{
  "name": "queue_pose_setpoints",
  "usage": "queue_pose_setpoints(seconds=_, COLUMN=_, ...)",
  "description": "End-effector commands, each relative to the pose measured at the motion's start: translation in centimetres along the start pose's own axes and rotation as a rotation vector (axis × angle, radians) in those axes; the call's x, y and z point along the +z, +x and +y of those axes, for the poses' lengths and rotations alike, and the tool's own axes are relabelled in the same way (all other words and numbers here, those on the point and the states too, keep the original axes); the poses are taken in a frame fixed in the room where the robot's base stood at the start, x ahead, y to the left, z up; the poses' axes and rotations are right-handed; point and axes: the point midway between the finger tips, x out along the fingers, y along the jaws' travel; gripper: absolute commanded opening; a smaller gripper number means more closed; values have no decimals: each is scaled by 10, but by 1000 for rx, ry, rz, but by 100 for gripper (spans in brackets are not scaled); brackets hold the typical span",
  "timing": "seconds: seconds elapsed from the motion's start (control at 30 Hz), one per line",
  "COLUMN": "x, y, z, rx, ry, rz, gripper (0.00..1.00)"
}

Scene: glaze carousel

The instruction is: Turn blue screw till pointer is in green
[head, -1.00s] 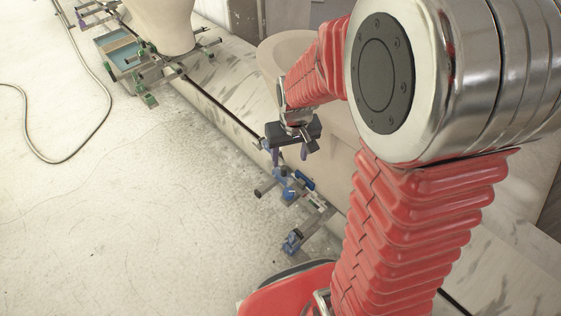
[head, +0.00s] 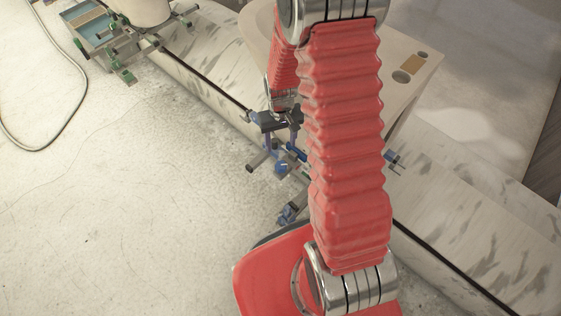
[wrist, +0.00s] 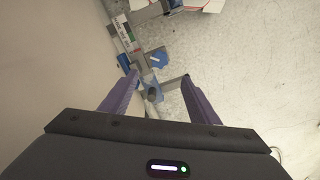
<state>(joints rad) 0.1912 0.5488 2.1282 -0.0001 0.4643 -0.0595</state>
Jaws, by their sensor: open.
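In the wrist view, a small stand lies beyond my gripper (wrist: 160,85). It carries a blue knob (wrist: 157,60), another blue part close to its left, and a narrow white scale strip (wrist: 127,34) with coloured bands. I cannot make out the pointer or its position. My gripper's purple fingers are apart with nothing gripped; a grey bar and a rounded end show between them. My red arm hides part of the stand.
A large pale vessel (head: 425,72) and a pale curved body (head: 455,215) with a dark seam stand beside the stand. A green-footed stand (head: 122,72) and a hose (head: 72,95) are far left. The left floor is open.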

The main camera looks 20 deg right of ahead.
Motion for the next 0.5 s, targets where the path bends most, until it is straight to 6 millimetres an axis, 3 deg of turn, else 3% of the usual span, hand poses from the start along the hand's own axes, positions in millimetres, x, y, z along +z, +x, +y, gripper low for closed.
queue_pose_setpoints(seconds=0.27, x=0, y=2, z=2, rx=0, ry=5, rz=-1, gripper=55)
queue_pose_setpoints(seconds=0.5, x=1, y=20, z=2, rx=0, ry=6, rz=-3, gripper=55)
